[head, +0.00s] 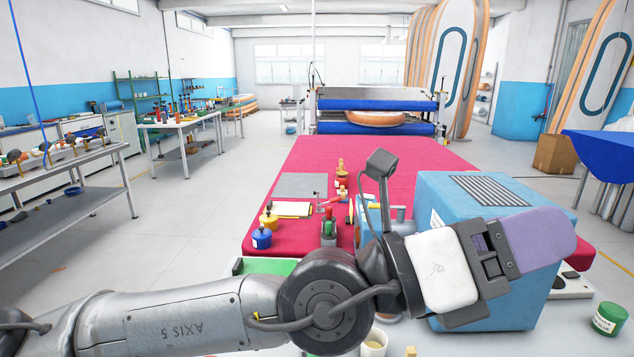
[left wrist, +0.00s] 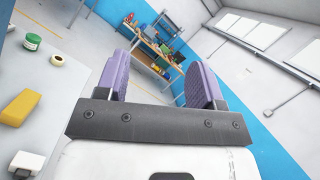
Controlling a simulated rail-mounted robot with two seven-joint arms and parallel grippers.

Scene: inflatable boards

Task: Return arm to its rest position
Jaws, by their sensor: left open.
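My left arm (head: 190,318) comes in from the left and stretches across the front of the head view. My left gripper (head: 545,240) points right, in front of a large blue box (head: 475,195) that it partly hides. Whether it touches the box I cannot tell. In the left wrist view, the two purple fingers of the left gripper (left wrist: 160,78) stand apart with nothing between them. My right gripper is in neither view.
A red-topped table (head: 325,155) holds blue and yellow jars, a grey sheet and small tools. A green jar (head: 609,319) stands at lower right. A roller machine (head: 376,105) stands at the back. Workbenches line the left; the floor (head: 190,215) between is clear.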

